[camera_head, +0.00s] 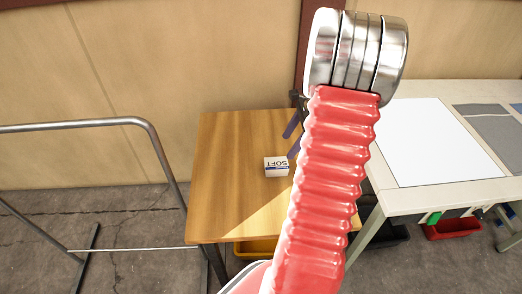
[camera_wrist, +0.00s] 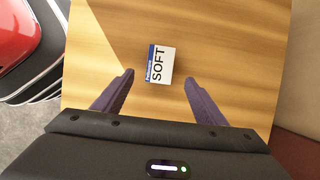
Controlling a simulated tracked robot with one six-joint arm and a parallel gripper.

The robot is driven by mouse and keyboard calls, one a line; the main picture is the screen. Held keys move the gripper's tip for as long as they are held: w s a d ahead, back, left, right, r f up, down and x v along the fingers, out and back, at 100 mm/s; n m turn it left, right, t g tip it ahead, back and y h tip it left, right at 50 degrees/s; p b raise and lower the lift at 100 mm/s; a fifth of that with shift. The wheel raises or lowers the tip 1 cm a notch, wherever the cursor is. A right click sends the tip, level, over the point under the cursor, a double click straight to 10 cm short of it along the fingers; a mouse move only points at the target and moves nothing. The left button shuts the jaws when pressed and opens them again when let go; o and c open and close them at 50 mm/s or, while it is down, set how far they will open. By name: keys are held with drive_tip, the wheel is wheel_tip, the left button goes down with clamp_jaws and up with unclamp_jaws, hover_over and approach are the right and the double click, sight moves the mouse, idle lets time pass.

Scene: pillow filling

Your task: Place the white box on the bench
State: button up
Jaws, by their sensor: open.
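The white box (camera_head: 276,167) with "SOFT" lettering and a blue band sits on the wooden table (camera_head: 235,150). In the wrist view the white box (camera_wrist: 160,65) lies ahead of and between the fingers. My gripper (camera_wrist: 158,78) is open, with its two purple fingers spread and nothing between the tips. In the head view the purple fingers show just right of the box, partly hidden behind my red arm. I cannot tell whether the wooden table or the pale table is the bench.
A pale worktable (camera_head: 437,198) stands to the right, bearing a white sheet (camera_head: 440,140) and a grey mat (camera_head: 490,140). A red bin (camera_head: 452,230) is beneath it. A metal rail (camera_head: 75,126) stands at left. The wooden table around the box is clear.

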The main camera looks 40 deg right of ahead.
drive_tip(key=w+a+r+n+h, duration=0.1)
drive_tip(key=a+r+n, duration=0.3)
drive_tip(key=a, duration=0.3)
drive_tip(key=w+a+r+n+h, duration=0.1)
drive_tip(key=w+a+r+n, duration=0.1)
drive_tip(key=a+r+n, duration=0.35)
drive_tip(key=w+a+r+n, duration=0.1)
drive_tip(key=a+r+n, duration=0.15)
drive_tip(key=a, duration=0.65)
drive_tip(key=s+a+r+n+t, duration=0.1)
drive_tip(key=s+a+r+n, duration=0.1)
drive_tip(key=s+a+n, duration=0.3)
drive_tip(key=s+a+r+n+t+h, duration=0.1)
drive_tip(key=s+a+r+n, duration=0.2)
drive_tip(key=a+n, duration=0.6)
drive_tip(key=s+a, duration=0.1)
drive_tip(key=a, duration=0.3)
drive_tip(key=shift+s+r+t, duration=0.15)
drive_tip(key=shift+s+t, duration=0.2)
drive_tip(key=shift+t, duration=0.05)
drive_tip(key=shift+c, duration=0.2)
